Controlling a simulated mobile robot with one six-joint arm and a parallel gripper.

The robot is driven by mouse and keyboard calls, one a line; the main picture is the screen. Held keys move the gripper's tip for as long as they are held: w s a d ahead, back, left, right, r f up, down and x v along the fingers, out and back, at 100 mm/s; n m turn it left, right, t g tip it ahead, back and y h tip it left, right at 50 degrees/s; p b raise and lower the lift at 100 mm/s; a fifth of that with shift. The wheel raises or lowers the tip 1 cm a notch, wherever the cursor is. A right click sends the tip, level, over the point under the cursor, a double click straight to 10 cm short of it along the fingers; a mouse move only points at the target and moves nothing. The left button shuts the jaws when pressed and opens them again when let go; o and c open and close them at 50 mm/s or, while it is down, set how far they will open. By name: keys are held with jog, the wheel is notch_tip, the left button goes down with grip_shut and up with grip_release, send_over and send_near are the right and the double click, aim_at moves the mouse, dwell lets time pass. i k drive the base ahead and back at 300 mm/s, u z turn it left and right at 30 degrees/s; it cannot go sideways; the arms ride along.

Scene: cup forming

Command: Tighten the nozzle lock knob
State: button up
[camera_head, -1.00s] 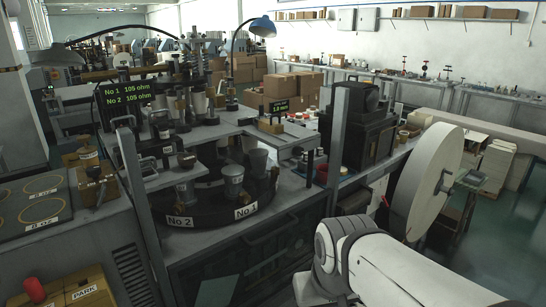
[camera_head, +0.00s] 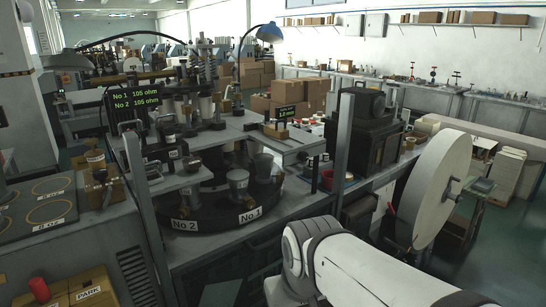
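The cup-forming machine stands in the middle of the head view. Its dark round turret (camera_head: 215,222) carries labels "No 2" and "No 1" and several metal cup moulds, one of them a grey mould (camera_head: 238,183). A black display (camera_head: 136,97) reads "No 1 105 ohm, No 2 105 ohm". A smaller display (camera_head: 286,112) with green text stands on the raised deck. I cannot pick out the nozzle lock knob at this size. My white arm crosses the lower right; my gripper is out of the picture.
A large white paper roll (camera_head: 436,190) stands at the right. A blue lamp (camera_head: 268,33) hangs above. At left are a plate with yellow rings (camera_head: 40,205), a red knob (camera_head: 39,289) and a "PARK" box (camera_head: 88,291).

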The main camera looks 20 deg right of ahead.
aim_at(304, 156)
jog(key=i, duration=0.95)
jog(key=u, duration=0.05)
